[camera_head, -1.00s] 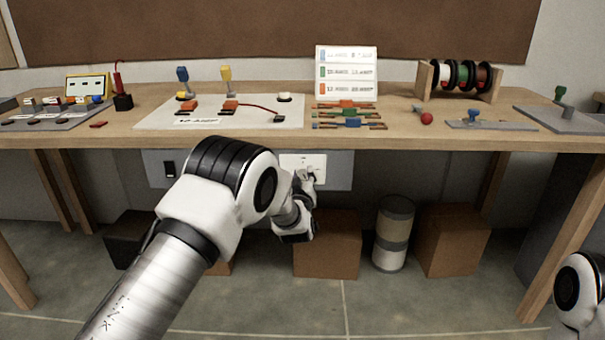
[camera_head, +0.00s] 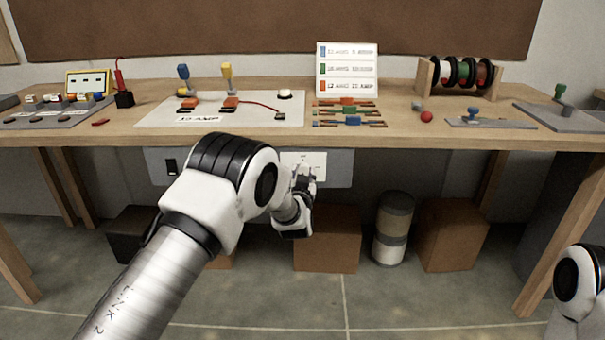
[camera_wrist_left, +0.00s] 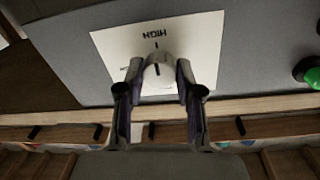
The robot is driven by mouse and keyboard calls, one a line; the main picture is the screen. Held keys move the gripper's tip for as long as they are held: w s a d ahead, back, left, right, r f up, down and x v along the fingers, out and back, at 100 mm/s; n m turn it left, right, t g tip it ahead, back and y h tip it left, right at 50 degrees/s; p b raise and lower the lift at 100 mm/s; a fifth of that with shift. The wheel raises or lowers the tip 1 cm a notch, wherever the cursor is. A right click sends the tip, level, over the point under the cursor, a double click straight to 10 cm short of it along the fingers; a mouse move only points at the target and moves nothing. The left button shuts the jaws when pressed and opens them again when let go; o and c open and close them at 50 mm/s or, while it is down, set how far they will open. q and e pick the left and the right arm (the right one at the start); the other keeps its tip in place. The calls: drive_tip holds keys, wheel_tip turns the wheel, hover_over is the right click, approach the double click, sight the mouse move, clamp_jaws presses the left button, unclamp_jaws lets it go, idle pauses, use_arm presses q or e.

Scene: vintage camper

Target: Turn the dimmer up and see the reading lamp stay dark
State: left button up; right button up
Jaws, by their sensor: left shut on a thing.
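The dimmer is a pale round knob (camera_wrist_left: 157,72) on a white plate (camera_wrist_left: 205,42) marked HIGH, upside down in the left wrist view. A dark line on the knob roughly lines up with the tick by HIGH. My left gripper (camera_wrist_left: 158,80) is shut on the knob, one finger on each side. In the head view the plate (camera_head: 312,160) sits on a grey panel under the bench, and my left gripper (camera_head: 304,176) partly covers it. I cannot surely pick out the reading lamp. My right gripper is out of view.
A black switch (camera_head: 171,167) is on the same panel, left of my arm. The wooden bench (camera_head: 440,136) above holds a white board (camera_head: 150,119), a sign and wire spools (camera_head: 467,72). Boxes (camera_head: 450,240) and a canister (camera_head: 392,235) stand below. A green button (camera_wrist_left: 313,78) is right of the plate.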

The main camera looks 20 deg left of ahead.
use_arm(q)
drive_tip(key=o, duration=1.2)
drive_tip(key=shift+c, duration=0.2)
drive_tip(key=v, duration=1.2)
